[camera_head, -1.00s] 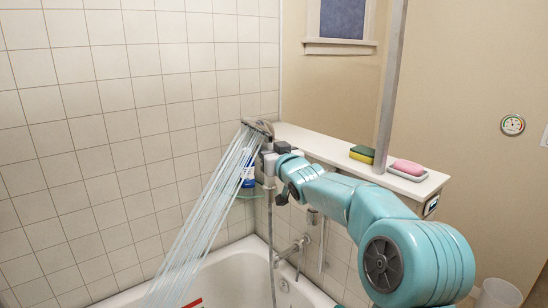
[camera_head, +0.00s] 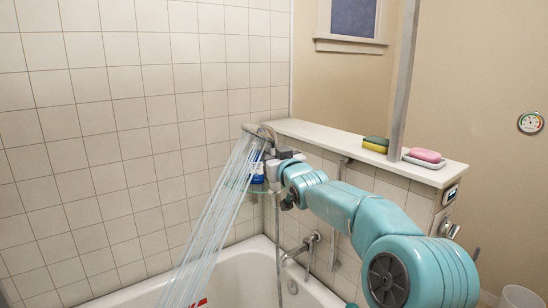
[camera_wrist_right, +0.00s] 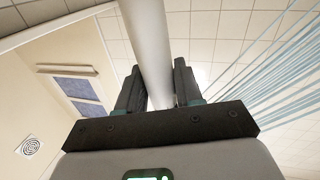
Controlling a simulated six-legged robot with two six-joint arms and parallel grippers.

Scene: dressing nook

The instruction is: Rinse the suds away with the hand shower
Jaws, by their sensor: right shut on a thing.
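The hand shower (camera_head: 262,131) is held up near the tiled wall, and water streams (camera_head: 215,220) fall from it down and to the left into the tub. My right gripper (camera_head: 270,168) is shut on its handle. In the right wrist view the pale handle (camera_wrist_right: 152,50) runs between the two dark fingers (camera_wrist_right: 160,90), with water streams at the right. The hose (camera_head: 278,250) hangs down from the handle. The white bathtub (camera_head: 330,297) shows only in part, with a red marking inside near the bottom edge. I cannot make out suds. My left gripper is not in view.
A white ledge (camera_head: 315,132) behind my right arm bears a green and yellow sponge (camera_head: 375,144) and a pink soap (camera_head: 425,155) on a dish. A grey post (camera_head: 404,75) rises from it. A blue bottle (camera_head: 258,172) stands behind the water. A tap (camera_head: 300,250) juts over the tub.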

